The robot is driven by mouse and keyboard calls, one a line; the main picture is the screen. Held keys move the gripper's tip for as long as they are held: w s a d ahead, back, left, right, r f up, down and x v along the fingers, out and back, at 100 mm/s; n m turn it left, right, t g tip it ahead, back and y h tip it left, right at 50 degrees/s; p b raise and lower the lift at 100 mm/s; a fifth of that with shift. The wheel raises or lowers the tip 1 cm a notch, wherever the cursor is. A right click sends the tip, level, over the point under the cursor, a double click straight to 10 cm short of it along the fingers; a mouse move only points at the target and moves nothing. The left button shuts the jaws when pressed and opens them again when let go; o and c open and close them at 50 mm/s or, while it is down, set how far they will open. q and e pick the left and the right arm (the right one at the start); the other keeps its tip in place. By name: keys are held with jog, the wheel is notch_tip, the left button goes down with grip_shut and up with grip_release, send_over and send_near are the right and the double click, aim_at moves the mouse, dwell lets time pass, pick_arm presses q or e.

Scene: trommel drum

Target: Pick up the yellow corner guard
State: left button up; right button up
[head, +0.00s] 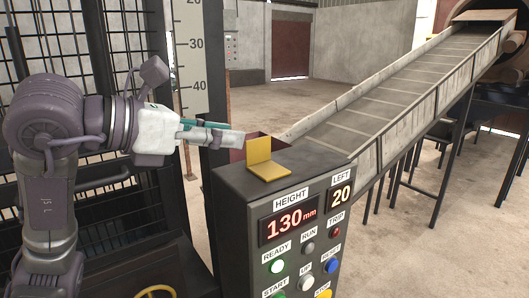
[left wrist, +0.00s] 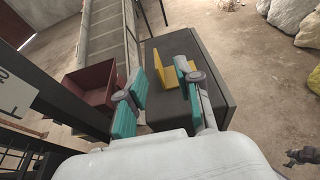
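The yellow corner guard (head: 264,158) is an L-shaped piece. It sits on the dark top of the control cabinet (head: 226,181), with one flange flat and one upright. My left gripper (head: 240,137) comes in from the left, above and just left of the guard, apart from it. In the left wrist view the left gripper (left wrist: 160,90) has its teal-padded fingers spread and nothing between them. The guard (left wrist: 166,72) shows there beyond the fingers, partly hidden by the right finger.
The cabinet front carries displays reading 130 mm (head: 289,221) and 20, plus several buttons. A red bin (left wrist: 91,87) stands beside the cabinet. A conveyor (head: 400,85) slopes up to the right behind it. A dark mesh frame (head: 60,45) with a height scale stands at left.

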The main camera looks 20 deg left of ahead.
aim_at(258, 141)
pick_arm(q)
jog(key=shift+w+d+f, duration=0.2)
jog(key=shift+w+d, duration=0.05)
jog(key=shift+w, duration=0.3)
jog(key=shift+w+d+f, duration=0.2)
jog(key=shift+w, duration=0.35)
jog(key=shift+p+x, duration=1.05)
jog(key=shift+p, duration=0.1)
jog(key=p+x, duration=0.1)
jog(key=x, duration=0.1)
jog(key=shift+w+d+f, duration=0.15)
jog(key=shift+f, duration=0.05)
jog(key=shift+w+d+f, duration=0.15)
jog(key=shift+w, duration=0.1)
jog(key=shift+w+f, duration=0.1)
jog(key=c, duration=0.6)
grip_shut()
pick_arm(e)
jog(key=r, duration=0.1)
jog(key=w+r, duration=0.1)
jog(key=r, duration=0.1)
jog(key=shift+w+a+r, duration=0.25)
jog(key=shift+r, duration=0.1)
